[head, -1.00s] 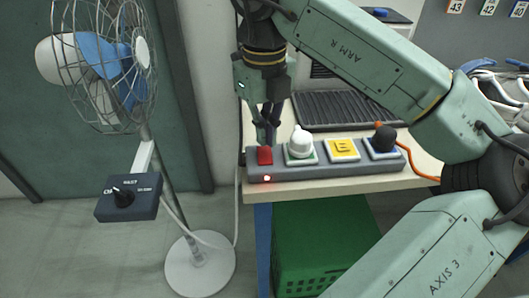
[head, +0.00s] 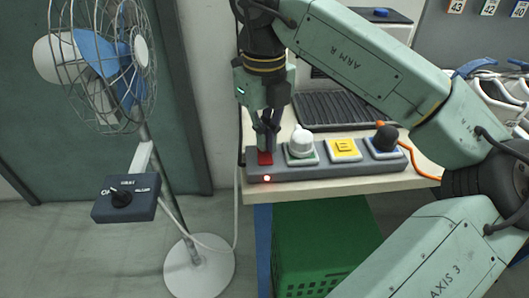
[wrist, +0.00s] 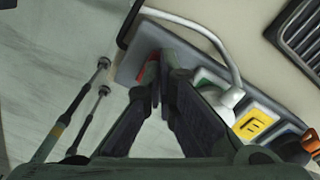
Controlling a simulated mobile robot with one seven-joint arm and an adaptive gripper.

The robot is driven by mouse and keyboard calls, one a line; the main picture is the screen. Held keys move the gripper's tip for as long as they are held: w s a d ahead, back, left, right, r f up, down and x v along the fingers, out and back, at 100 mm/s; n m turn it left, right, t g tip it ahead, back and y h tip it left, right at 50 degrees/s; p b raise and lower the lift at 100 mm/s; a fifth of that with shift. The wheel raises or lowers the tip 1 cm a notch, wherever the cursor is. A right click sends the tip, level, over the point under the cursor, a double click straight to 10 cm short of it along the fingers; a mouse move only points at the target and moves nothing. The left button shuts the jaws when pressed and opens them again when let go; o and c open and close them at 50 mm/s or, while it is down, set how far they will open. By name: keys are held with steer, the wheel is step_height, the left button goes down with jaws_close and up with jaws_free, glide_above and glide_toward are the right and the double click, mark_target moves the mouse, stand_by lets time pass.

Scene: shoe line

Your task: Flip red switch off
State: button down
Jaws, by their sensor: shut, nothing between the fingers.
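The red switch (head: 265,158) is at the left end of a grey power strip (head: 330,168) on the table edge. A small red light (head: 267,178) glows on the strip's front below it. My gripper (head: 266,150) is shut and empty, pointing down right at the switch. The fingertips overlap the switch in the head view and hide part of it; I cannot tell for sure whether they touch. In the wrist view the fingertips (wrist: 162,62) cover most of the red switch (wrist: 149,74).
A white plug (head: 301,143), a yellow block (head: 344,149) and a dark plug (head: 385,139) with an orange cable sit along the strip. A fan with a control box (head: 125,198) stands left. A green crate (head: 320,245) is under the table.

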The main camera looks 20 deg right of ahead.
steer(key=shift+f+b, duration=0.35)
steer(key=shift+f, duration=0.15)
steer(key=shift+r, duration=0.1)
steer(key=shift+r+p, duration=2.4)
steer(key=shift+r, duration=1.1)
steer(key=shift+f, duration=0.1)
